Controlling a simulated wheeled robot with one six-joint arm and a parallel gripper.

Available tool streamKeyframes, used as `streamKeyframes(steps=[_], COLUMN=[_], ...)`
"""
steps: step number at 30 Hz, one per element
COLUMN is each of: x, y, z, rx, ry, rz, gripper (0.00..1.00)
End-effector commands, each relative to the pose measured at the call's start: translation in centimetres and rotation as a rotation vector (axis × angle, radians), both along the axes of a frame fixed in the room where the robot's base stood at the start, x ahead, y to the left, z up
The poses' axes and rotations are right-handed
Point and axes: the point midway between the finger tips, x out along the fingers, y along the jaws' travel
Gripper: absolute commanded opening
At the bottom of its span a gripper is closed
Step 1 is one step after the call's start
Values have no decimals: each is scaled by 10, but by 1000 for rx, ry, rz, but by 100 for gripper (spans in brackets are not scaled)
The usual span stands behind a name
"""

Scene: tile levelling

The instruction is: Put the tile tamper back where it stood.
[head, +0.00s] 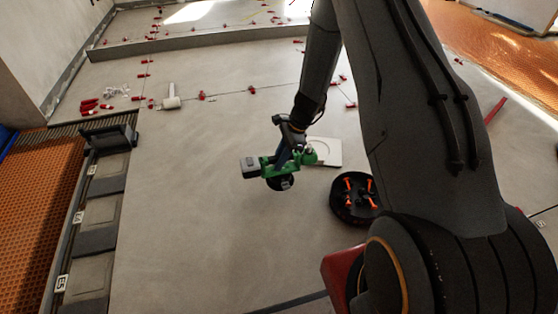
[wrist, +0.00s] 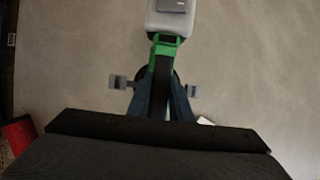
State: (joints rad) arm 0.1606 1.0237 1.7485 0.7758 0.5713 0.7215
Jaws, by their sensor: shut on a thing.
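The tile tamper (head: 270,168) is a green tool with a grey battery block at its left end and a black round pad below. My gripper (head: 291,153) is shut on its body and holds it over the grey floor. Its clearance above the floor is hard to judge. In the wrist view the tamper (wrist: 166,46) lies between my gripper's fingers (wrist: 163,100), with its battery end towards the top. The fingers hide part of its handle. A white square plate (head: 331,147) with a round ring mark lies on the floor just right of the tamper, partly hidden behind it.
A black round tray (head: 340,209) with orange-handled items stands right of the tamper. A white mallet (head: 170,101) and several red clips (head: 90,104) lie farther back. Labelled bays (head: 88,235) line the left edge. The floor between them and the tamper is clear.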

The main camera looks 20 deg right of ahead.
Motion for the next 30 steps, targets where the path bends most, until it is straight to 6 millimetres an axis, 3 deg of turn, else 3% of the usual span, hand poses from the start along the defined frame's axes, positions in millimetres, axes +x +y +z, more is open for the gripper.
streamKeyframes(steps=[18,30], x=[1,0], y=[0,0], z=[-43,-48], rx=[0,0], ry=[-1,-1], rz=[3,3], gripper=[0,0])
